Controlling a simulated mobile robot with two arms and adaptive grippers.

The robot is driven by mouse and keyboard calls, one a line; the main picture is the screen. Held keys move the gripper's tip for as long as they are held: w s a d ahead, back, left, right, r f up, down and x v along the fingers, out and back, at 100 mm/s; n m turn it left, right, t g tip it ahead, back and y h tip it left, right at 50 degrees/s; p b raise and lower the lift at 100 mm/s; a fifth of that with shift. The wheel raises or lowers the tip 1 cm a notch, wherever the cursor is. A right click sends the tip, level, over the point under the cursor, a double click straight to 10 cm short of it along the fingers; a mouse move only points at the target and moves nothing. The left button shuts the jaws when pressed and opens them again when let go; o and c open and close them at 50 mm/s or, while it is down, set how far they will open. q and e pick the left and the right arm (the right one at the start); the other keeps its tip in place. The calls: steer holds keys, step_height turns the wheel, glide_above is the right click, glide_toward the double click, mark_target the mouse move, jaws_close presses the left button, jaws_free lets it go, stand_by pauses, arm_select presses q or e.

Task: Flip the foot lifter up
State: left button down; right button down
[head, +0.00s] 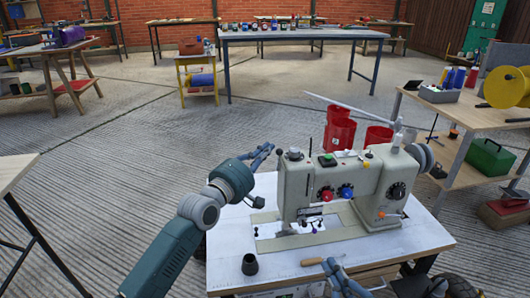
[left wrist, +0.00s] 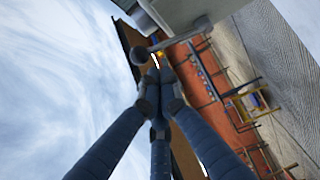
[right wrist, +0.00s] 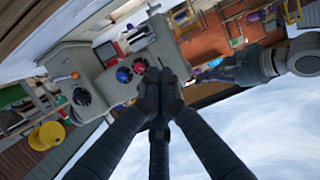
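The beige sewing machine (head: 345,178) stands on a white-topped table (head: 225,277). Its needle and presser foot area (head: 308,222) is at the left end, above the bed. My left gripper (head: 268,149) is left of and behind the machine head. In the left wrist view, a rod with a dark ball knob (left wrist: 138,55) comes from the machine, right beside my closed fingertips (left wrist: 156,72); it looks like the foot lifter. I cannot tell whether they touch. My right gripper (head: 330,266) is low at the table's front edge, fingers together and empty, also in the right wrist view (right wrist: 160,72).
A dark cup (head: 250,264) and a wooden-handled tool (head: 313,262) lie on the table front. Red buckets (head: 340,130) stand behind the machine. A workbench with a yellow spool (head: 503,87) is at right. Open floor lies to the left.

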arm_select(q)
steer(key=shift+s+f+m+t+b, duration=0.1)
steer(key=shift+s+m+t+b, duration=0.45)
steer(key=shift+b, duration=0.4)
arm_select(e)
step_height(320, 180, up, 12)
steer(key=a+t+y, duration=0.1)
steer(key=t, duration=0.5)
steer(key=shift+w+a+y, duration=0.15)
steer(key=shift+a+y, duration=0.15)
steer(key=shift+y, duration=0.1)
arm_select(q)
steer(key=shift+w, duration=0.1)
arm_select(e)
steer(key=shift+r, duration=0.1)
